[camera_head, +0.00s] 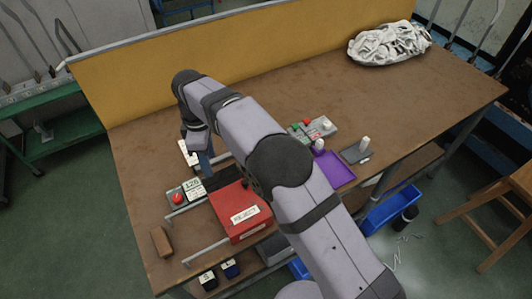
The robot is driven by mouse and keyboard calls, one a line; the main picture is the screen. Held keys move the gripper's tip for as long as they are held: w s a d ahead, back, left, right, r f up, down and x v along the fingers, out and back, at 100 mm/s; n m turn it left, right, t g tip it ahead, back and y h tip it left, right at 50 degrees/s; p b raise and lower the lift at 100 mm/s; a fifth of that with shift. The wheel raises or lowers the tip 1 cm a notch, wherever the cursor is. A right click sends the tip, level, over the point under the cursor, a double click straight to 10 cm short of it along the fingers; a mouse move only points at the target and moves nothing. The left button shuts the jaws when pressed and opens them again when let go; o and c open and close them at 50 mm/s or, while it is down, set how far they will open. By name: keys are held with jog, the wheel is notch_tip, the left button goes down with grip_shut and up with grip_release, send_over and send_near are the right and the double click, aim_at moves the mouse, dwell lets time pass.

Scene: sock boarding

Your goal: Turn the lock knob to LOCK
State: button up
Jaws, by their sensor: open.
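I cannot make out for certain which part is the lock knob; no LOCK lettering is readable. A grey panel (298,139) right of my arm carries a red button (307,122), a green patch and a pale round knob (326,122). Two white upright pegs stand nearby, one (319,145) by the purple tray and one (365,143) on a small grey plate. My gripper (206,164) hangs below my wrist at the left of the table, near a white label strip (188,153). It is open, though its fingers are small and partly hidden. It is well apart from the panel.
A red REJECT box (239,211) stands at the front, beside metal rails (205,252). A red button box (177,199), brown block (161,242) and purple tray (337,169) are on the table. A white heap (389,44) lies far right. The table's back is clear.

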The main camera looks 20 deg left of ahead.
jog(key=w+d+r+m, duration=0.1)
jog(key=w+d+m, duration=0.1)
jog(key=d, duration=0.5)
jog(key=w+d+r+m, duration=0.1)
jog(key=d+m, duration=0.3)
jog(key=d, duration=0.4)
jog(key=shift+w+d+m, duration=0.2)
jog(key=shift+w+m, duration=0.1)
jog(key=shift+w, duration=0.45)
jog(key=shift+c, duration=1.4)
jog(key=n, duration=1.7)
send_over(177, 197)
notch_tip(177, 197, down, 4)
jog(key=shift+f, duration=0.2)
jog(key=shift+w+f+p, duration=0.1)
jog(key=shift+f+p, duration=1.05)
jog(key=shift+f, duration=2.5)
